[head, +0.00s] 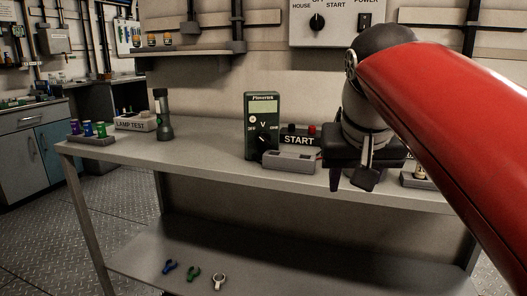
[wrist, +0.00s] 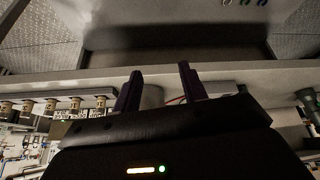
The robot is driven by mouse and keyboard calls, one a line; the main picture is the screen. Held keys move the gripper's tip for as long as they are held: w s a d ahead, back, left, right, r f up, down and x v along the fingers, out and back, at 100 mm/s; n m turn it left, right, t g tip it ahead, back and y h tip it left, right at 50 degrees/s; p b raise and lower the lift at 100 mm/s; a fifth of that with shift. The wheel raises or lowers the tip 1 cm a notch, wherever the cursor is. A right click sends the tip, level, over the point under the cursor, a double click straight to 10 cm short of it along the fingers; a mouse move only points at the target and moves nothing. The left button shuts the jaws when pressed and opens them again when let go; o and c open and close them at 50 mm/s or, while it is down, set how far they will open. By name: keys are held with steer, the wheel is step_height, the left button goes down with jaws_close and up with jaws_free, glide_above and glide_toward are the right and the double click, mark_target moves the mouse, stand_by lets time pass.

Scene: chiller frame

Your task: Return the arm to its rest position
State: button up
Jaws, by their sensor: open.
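My red arm (head: 440,130) reaches in from the right of the head view, over the right part of the workbench. My gripper (head: 350,183) is at its end, pointing down in front of the START box, just right of the small grey tray. Its two fingers stand apart with nothing seen between them. In the wrist view my gripper (wrist: 160,82) shows two dark purple-tinted fingers, spread and empty, with the bench edge behind them. Whether the fingers touch the bench is unclear.
On the workbench (head: 210,150) stand a green meter (head: 262,125), START box (head: 300,138), grey tray (head: 290,160), torch (head: 163,115), LAMP TEST box (head: 135,122) and a rack of coloured parts (head: 90,138). Another rack (wrist: 60,105) is partly hidden by my arm. Small tools lie on the lower shelf (head: 240,250).

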steer(key=s+f, duration=0.6)
steer(key=f, duration=0.5)
steer(key=s+d+f+n+y, duration=0.1)
steer(key=s+f, duration=0.5)
steer(key=f, duration=0.6)
steer(key=shift+s+f, duration=0.2)
steer(key=shift+f, duration=0.05)
